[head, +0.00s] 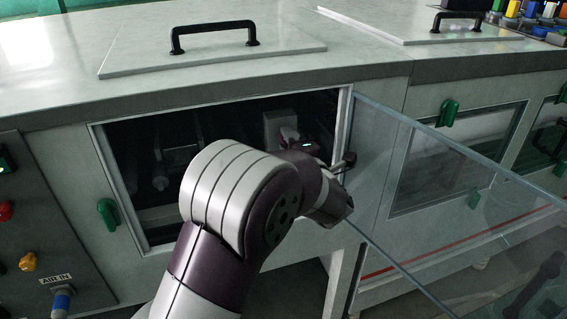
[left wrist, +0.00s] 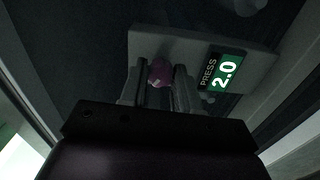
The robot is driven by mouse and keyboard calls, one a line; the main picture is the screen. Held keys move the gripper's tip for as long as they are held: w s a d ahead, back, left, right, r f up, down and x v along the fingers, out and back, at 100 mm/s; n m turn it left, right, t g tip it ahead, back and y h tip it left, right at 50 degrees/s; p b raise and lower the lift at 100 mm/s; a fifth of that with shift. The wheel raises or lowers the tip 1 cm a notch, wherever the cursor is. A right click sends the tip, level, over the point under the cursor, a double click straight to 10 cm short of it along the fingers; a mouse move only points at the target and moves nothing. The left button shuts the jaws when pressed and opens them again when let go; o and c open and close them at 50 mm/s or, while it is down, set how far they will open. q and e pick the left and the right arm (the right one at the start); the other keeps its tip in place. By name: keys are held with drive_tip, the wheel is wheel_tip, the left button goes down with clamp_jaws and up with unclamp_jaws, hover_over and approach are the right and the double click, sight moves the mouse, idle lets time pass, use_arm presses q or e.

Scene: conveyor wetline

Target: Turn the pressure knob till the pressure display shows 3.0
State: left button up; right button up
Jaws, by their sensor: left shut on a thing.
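The pressure display (left wrist: 222,74) in the left wrist view reads "PRESS 2.0" in white on green. It sits on a pale panel (left wrist: 262,62). The pressure knob (left wrist: 160,73), round and purple-pink, is on the same panel beside the display. My left gripper (left wrist: 161,75) is shut on the knob, one finger on each side of it. In the head view my left arm reaches into the open cabinet, where a pale box (head: 279,127) shows; the knob cannot be made out there. My right gripper is in neither view.
The cabinet opening has a pale frame (head: 345,110). A clear door (head: 440,185) stands swung open to the right. Green latches (head: 108,213) sit on the cabinet front. A side panel at left carries a red button (head: 5,211) and a yellow knob (head: 27,262).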

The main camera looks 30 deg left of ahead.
use_arm(q)
drive_tip(key=shift+f+n+b, duration=0.15)
drive_tip(key=shift+n+b, duration=1.15)
drive_tip(key=shift+b, duration=1.1)
drive_tip(key=shift+n+b, duration=0.9)
drive_tip(key=shift+b, duration=0.35)
drive_tip(key=shift+n+b, duration=0.5)
drive_tip(key=shift+b, duration=0.25)
drive_tip(key=shift+n+b, duration=1.2)
drive_tip(key=shift+b, duration=0.65)
